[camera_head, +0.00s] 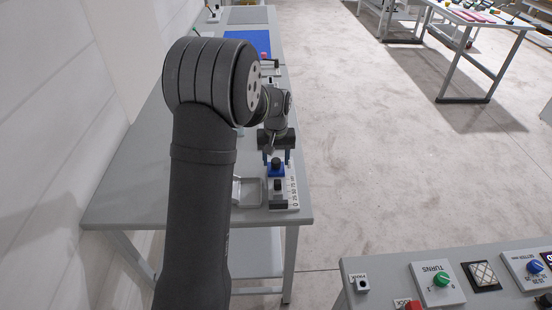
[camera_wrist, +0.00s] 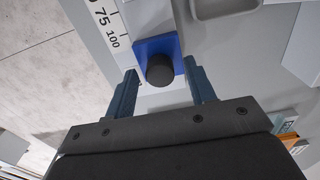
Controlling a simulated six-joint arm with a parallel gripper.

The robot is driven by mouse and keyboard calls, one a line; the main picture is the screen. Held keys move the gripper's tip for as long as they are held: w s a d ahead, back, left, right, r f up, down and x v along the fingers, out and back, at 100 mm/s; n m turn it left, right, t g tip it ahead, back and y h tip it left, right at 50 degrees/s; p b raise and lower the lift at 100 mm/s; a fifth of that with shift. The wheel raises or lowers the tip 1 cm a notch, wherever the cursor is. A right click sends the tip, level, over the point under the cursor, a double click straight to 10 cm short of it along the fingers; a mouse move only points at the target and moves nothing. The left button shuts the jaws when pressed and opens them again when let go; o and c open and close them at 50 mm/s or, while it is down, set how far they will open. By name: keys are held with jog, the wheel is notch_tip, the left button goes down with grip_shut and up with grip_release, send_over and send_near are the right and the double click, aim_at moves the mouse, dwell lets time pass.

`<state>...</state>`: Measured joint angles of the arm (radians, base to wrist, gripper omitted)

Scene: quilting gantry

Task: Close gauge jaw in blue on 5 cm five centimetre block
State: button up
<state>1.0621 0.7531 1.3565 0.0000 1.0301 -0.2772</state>
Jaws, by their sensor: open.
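The gauge (camera_head: 291,187) is a light rail with a printed number scale, near the front right of the grey table. Its blue jaw (camera_head: 276,172) carries a round black knob (camera_head: 276,162). In the wrist view, the blue jaw (camera_wrist: 149,47) and the knob (camera_wrist: 160,71) lie between my fingers. My gripper (camera_head: 277,157) is open, with one blue finger on each side of the knob; it also shows in the wrist view (camera_wrist: 160,70). Gaps show beside the knob. A dark piece (camera_head: 277,186) sits on the gauge nearer the camera; I cannot tell whether it is the block.
A shallow grey tray (camera_head: 247,192) is just left of the gauge. A blue mat (camera_head: 246,44) and a small pink object (camera_head: 264,55) lie farther back. A control panel (camera_head: 440,265) stands at the lower right. The table's right edge is close to the gauge.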

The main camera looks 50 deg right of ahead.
aim_at(276, 165)
jog(key=shift+f, duration=0.1)
jog(key=c, duration=0.7)
jog(key=shift+s+a, duration=1.15)
jog(key=shift+c, duration=0.2)
jog(key=o, duration=0.7)
jog(key=shift+o, duration=0.2)
notch_tip(276, 165, up, 17)
jog(key=shift+r, duration=0.2)
